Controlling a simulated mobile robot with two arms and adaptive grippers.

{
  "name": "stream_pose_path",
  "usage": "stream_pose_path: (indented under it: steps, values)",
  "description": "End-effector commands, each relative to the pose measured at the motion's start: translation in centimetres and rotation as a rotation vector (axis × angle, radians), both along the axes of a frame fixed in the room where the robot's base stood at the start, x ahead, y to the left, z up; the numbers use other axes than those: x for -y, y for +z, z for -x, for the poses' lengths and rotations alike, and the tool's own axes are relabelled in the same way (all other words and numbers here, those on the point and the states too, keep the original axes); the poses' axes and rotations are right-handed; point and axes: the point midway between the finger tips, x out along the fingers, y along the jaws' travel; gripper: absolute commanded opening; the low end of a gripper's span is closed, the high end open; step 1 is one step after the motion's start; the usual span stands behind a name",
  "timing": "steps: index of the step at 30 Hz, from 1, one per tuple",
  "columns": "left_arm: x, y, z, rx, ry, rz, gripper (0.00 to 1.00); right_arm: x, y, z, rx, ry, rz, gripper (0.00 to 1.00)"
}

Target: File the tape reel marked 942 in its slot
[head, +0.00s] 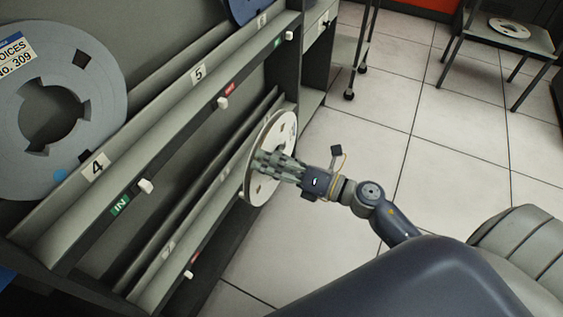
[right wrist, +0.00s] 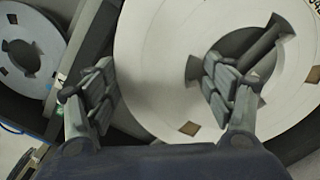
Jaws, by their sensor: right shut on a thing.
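My right gripper (head: 277,163) is shut on a white tape reel (head: 259,190). The reel stands upright on edge at the right end of the rack's lower row. It fills much of the right wrist view (right wrist: 150,50), with my right gripper's fingers (right wrist: 162,92) over its face and hub. Part of a label shows at the reel's upper right edge there, too cut off to read as 942. Whether the reel rests in the slot trough (head: 225,182) or hangs just beside it, I cannot tell. My left gripper is not in view.
A grey reel labelled 309 (head: 100,80) stands in slot 4 of the rack. Slot 5 (head: 199,73) looks empty; a blue reel (head: 245,10) stands near slot 6. White knobs (head: 146,186) jut from the rails. Another reel (head: 509,27) lies on a small table. Open tiled floor lies right.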

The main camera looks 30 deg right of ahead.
Motion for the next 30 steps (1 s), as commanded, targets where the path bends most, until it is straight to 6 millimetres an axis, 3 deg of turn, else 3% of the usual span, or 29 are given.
stream_pose_path:
  steps: [16,30]
  values:
    - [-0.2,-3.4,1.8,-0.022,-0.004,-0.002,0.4,-3.7,0.5,-4.9,0.007,-0.001,-0.002,0.17]
    - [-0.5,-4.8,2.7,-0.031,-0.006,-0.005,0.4,-6.8,0.5,-8.9,0.007,-0.001,-0.001,0.17]
